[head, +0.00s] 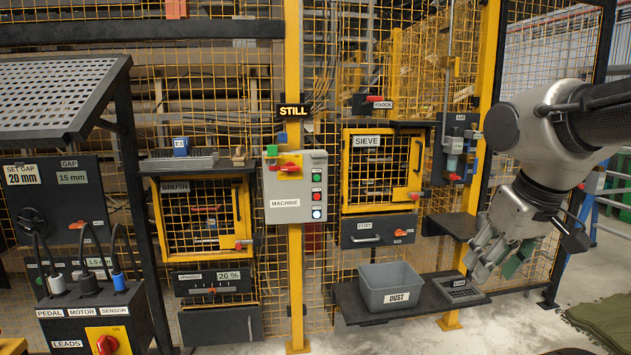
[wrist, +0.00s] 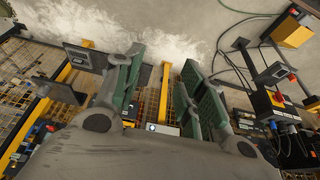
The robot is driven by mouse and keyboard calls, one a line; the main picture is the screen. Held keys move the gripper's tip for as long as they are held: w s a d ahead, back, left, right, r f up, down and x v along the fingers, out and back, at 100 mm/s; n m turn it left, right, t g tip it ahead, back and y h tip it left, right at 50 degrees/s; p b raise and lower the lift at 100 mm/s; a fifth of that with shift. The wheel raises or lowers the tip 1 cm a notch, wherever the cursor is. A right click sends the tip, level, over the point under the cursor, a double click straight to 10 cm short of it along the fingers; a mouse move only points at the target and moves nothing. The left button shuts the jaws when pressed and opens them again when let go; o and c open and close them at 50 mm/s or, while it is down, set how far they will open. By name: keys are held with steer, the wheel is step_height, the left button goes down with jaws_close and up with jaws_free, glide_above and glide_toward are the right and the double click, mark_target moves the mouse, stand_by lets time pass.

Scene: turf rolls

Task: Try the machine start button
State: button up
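The grey MACHINE box (head: 297,205) hangs on a yellow post in the middle of the head view. On its right side sit a green button (head: 317,177), a red button (head: 317,197) and a bright white-blue button (head: 317,213). A red rotary switch on yellow (head: 290,166) is at its upper left. A STILL sign (head: 292,111) is above. My gripper (head: 492,262) is at the right, well apart from the box. In the wrist view its green-padded fingers (wrist: 165,88) stand wide apart with nothing between them.
A SIEVE cage (head: 380,175) and a DUST drawer (head: 378,232) are right of the box. A grey DUST bin (head: 391,285) stands on a low shelf. A BRUSH cage (head: 203,218) is to the left. A leads box (head: 98,318) stands lower left. Bare floor shows at lower right.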

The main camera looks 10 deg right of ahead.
jaws_close()
stand_by(1.4)
